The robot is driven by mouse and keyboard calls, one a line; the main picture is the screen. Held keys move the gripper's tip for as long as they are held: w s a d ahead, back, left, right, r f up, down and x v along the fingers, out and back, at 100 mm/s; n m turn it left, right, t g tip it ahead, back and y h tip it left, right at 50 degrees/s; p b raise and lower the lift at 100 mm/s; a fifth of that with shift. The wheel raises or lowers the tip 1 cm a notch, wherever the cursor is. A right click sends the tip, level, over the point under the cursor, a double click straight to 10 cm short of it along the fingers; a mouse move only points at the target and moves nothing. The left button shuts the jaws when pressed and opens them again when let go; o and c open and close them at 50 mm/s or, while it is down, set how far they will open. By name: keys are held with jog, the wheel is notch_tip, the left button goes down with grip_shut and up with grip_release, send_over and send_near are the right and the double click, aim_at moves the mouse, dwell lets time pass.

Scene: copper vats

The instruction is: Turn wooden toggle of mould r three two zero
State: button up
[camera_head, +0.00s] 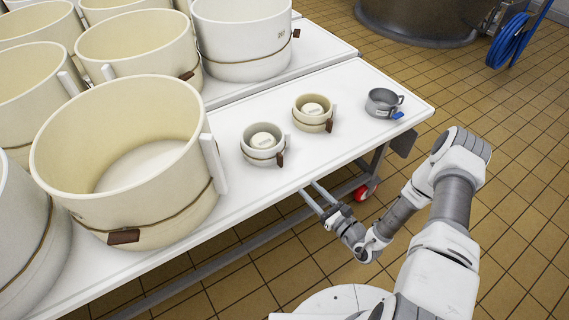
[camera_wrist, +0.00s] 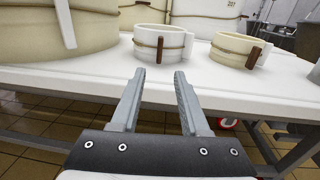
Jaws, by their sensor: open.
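Several cream moulds bound with cord stand on a white table, and no label reading r320 can be made out. A big front mould (camera_head: 150,215) has a brown wooden toggle (camera_head: 124,237) low on its wall. Two small moulds, a left one (camera_head: 262,152) and a right one (camera_head: 313,121), have toggles hanging at their right fronts. In the wrist view the left small mould's toggle (camera_wrist: 159,50) is upright, straight beyond my fingers; the right one's toggle (camera_wrist: 252,57) leans. My gripper (camera_head: 309,190) is open and empty at the table's front edge, short of the left small mould and touching nothing.
A grey metal cup (camera_head: 382,103) with a blue tag stands near the table's right end. A mould marked 261 (camera_head: 245,50) stands on the table behind. White table (camera_head: 335,165) surface is clear around the small moulds. Tiled floor lies to the right.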

aim_at(282, 161)
jog(key=b+x, duration=0.2)
jog(key=x, duration=1.1)
jog(key=shift+w+a, duration=0.2)
jog(key=shift+a, duration=0.05)
jog(key=shift+c, duration=0.2)
grip_shut()
